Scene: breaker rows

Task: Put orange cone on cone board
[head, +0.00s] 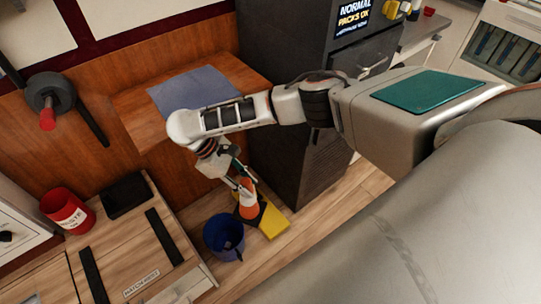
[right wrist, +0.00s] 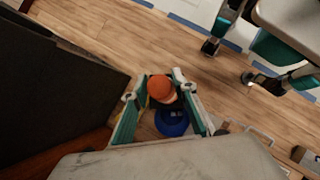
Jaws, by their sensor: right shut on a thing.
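The orange cone (head: 249,211) has a white band and a dark base. My right gripper (head: 244,187) is shut on its upper part, and the cone looks upright. The cone's rounded orange top (right wrist: 161,88) shows between the fingers of my right gripper (right wrist: 160,108) in the right wrist view. The yellow cone board (head: 274,222) lies on the floor, partly hidden behind the cone. I cannot tell whether the cone's base touches it. My left gripper (right wrist: 236,62) is open and empty at the upper right of the right wrist view, away from the cone.
A blue bucket (head: 223,234) stands close left of the cone. A dark cabinet (head: 300,160) rises behind and right of the board. A wooden bench (head: 135,235) with a red bin (head: 68,210) is at left. Wooden floor (head: 320,215) is clear at right.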

